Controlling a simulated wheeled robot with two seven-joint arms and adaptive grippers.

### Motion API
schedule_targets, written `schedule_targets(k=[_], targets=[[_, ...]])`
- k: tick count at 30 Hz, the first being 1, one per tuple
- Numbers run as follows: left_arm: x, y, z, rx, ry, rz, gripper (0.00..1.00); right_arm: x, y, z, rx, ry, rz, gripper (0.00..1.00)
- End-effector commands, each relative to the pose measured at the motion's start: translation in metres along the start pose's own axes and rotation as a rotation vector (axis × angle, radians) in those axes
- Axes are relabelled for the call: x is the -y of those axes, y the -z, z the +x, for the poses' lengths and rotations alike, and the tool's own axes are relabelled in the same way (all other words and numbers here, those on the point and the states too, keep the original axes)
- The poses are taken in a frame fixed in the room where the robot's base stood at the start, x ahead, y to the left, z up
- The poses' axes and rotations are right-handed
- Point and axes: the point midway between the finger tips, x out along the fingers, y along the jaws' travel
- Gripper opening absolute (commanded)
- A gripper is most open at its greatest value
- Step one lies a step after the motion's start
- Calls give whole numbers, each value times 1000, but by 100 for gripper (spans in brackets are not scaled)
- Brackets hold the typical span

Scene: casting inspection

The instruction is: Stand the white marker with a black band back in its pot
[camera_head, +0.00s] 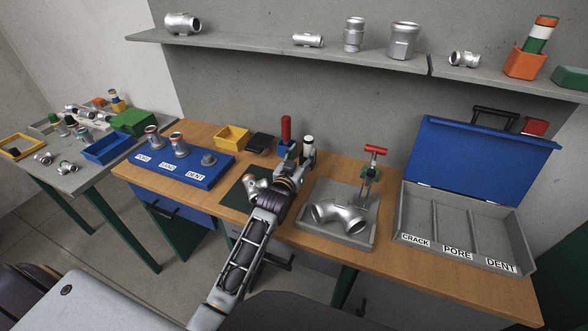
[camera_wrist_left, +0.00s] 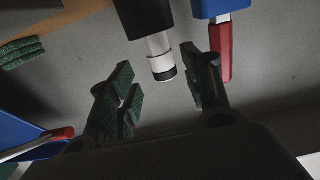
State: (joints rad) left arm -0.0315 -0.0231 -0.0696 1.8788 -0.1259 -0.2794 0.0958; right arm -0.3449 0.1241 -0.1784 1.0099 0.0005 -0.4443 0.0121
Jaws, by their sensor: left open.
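The white marker with a black band (camera_head: 308,142) stands upright at the back of the wooden table, in a dark pot (camera_head: 307,158). In the left wrist view the marker (camera_wrist_left: 158,48) shows white with its black band near the free end, and its other end goes into the black pot (camera_wrist_left: 145,17). My left gripper (camera_head: 296,164) is open, with its green-padded fingers (camera_wrist_left: 157,72) spread on either side of the marker's free end. I see no clear contact. My right gripper is not in view.
A red marker (camera_head: 286,128) stands in a blue pot (camera_wrist_left: 222,8) close beside the marker. A grey tray (camera_head: 312,233) with a pipe elbow and a red-handled clamp (camera_head: 375,150) lies to the right. A yellow bin (camera_head: 232,138) is to the left.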

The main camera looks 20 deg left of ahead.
Motion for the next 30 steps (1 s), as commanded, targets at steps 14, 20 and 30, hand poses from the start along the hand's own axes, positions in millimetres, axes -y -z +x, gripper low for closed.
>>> schedule_targets(k=[14,20,30], targets=[[0,0,-41,1,0,0,49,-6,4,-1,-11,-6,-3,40],[0,-1,-57,1,0,0,49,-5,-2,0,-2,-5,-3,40],[0,0,-69,0,0,0,49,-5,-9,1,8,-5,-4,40]])
